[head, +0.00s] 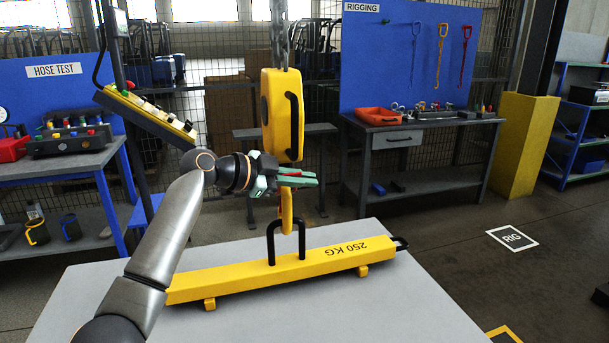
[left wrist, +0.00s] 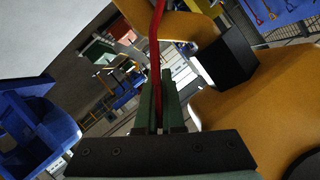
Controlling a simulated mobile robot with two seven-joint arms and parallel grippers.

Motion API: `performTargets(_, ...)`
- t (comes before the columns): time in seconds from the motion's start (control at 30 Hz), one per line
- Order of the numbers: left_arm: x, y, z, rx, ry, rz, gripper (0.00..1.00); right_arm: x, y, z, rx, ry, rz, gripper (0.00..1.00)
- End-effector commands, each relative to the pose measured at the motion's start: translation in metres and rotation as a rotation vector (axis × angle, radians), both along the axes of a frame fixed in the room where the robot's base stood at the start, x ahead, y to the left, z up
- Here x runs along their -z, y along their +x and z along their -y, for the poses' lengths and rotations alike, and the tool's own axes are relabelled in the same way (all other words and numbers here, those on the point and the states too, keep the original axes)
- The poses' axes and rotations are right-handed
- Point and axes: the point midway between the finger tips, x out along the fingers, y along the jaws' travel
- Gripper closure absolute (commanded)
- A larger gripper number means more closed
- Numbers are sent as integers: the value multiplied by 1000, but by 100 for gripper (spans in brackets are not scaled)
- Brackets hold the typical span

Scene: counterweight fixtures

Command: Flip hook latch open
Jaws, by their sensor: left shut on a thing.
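A yellow hoist block (head: 282,115) hangs from a chain in the head view, with a yellow hook (head: 287,212) below it. My left gripper (head: 302,177) is at the top of the hook, its green fingers pointing right. The fingers are shut on a thin red latch (head: 296,174), which also shows between the fingertips in the left wrist view (left wrist: 157,40). The gripper hides the hook's upper part. The hook's lower end overlaps the black loop (head: 271,243) of the yellow 250 KG bar (head: 335,257); I cannot tell whether it passes through. My right gripper is not in view.
The bar lies on a grey table (head: 390,305) with bare surface around it. A yellow control panel (head: 148,112) stands left, near my arm. A rigging bench (head: 420,125) with an orange tray (head: 378,117) and a hose-test bench (head: 70,160) stand behind.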

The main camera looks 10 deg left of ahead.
Motion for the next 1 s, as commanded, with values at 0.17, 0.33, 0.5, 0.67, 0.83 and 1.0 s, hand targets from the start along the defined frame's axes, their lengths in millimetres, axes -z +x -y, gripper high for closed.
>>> performTargets(0.17,0,0,-1,-1,1,4,100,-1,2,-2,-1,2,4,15)
performTargets(0.33,0,0,0,0,2,3,78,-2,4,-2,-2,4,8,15)
performTargets(0.5,1,0,0,1,2,1,64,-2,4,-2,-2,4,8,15)
performTargets(0.67,1,0,0,1,2,0,64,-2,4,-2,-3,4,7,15)
performTargets(0.83,1,0,0,1,2,0,64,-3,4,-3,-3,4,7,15)
performTargets(1.0,-1,-1,2,0,1,0,64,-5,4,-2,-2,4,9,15)
